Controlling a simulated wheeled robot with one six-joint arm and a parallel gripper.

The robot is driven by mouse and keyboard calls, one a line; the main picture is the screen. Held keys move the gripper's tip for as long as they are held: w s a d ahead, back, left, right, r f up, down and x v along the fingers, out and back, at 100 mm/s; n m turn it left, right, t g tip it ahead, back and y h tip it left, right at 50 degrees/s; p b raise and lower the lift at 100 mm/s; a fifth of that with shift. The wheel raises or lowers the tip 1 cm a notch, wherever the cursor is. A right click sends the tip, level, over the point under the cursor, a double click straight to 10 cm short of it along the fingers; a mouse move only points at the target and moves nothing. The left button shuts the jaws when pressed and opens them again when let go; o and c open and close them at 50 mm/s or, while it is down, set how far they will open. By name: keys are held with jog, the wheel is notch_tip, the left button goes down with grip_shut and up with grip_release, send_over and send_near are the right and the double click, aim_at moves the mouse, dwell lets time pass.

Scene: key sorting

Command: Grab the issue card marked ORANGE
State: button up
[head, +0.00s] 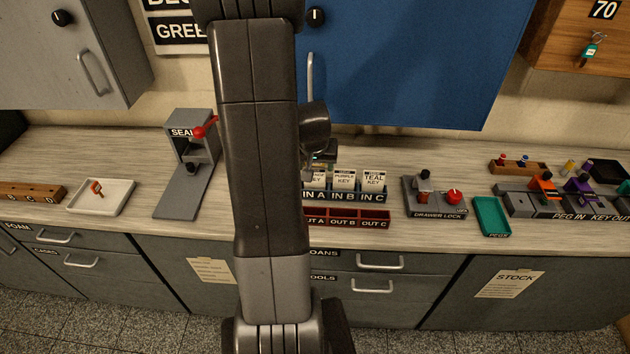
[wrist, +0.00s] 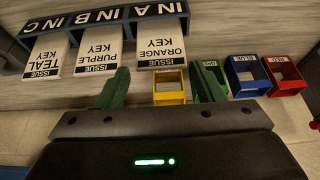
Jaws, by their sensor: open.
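The ORANGE KEY issue card (wrist: 162,45) is white and stands in slot IN A of the blue rack (wrist: 150,11); it appears upside down in the wrist view. In the head view the orange card (head: 317,181) is partly hidden by my arm. My gripper (wrist: 159,72) is open, its two green fingers apart on either side of the orange card's near end in the picture. Nothing is held. Whether the fingers touch the card cannot be told. In the head view the gripper is mostly hidden behind my arm.
The PURPLE KEY card (wrist: 98,50) and TEAL KEY card (wrist: 46,57) stand beside it in IN B and IN C. A red OUT tray (head: 345,224) lies in front of the rack. Yellow (wrist: 169,88), blue (wrist: 247,77) and red (wrist: 285,76) holders are near the fingers.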

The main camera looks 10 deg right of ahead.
aim_at(315, 179)
jog(key=shift+x, duration=2.8)
jog(key=shift+s+a, duration=0.1)
jog(key=shift+s, duration=0.05)
jog(key=c, duration=0.6)
